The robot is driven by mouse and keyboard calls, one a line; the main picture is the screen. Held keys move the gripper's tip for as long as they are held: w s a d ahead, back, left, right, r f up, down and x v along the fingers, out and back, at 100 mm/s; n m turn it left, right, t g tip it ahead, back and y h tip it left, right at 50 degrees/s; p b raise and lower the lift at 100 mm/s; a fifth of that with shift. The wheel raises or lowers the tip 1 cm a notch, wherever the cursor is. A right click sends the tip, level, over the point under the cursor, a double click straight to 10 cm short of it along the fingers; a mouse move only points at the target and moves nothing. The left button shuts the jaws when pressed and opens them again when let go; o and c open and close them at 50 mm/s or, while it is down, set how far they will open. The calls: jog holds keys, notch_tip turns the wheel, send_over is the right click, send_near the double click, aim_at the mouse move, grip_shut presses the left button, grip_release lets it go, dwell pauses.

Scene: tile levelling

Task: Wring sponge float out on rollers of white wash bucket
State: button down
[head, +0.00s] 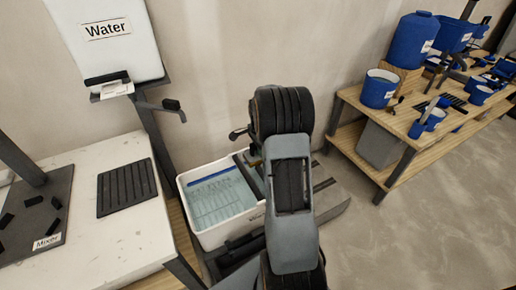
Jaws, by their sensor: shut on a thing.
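The white wash bucket (186,203) stands low at centre, with clear bluish water and a blue strip along the far side of its inside. A dark frame (248,172) crosses its right end; I cannot make out the rollers there. My arm covers the right part of the bucket. My gripper is hidden behind my arm, so its jaws do not show. The sponge float cannot be made out. A small dark lever (239,133) sticks out left of my arm above the bucket.
A white water tank (105,50) with a tap stands at upper left. A pale worktop (110,225) with a ribbed black mat and mixer plate is at left. A wooden bench (378,130) with blue buckets is at right. Floor at lower right is clear.

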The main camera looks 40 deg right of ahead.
jog(key=shift+f+b, duration=2)
jog(key=shift+f, duration=0.8)
jog(key=shift+f+b, duration=0.4)
jog(key=shift+f, duration=0.25)
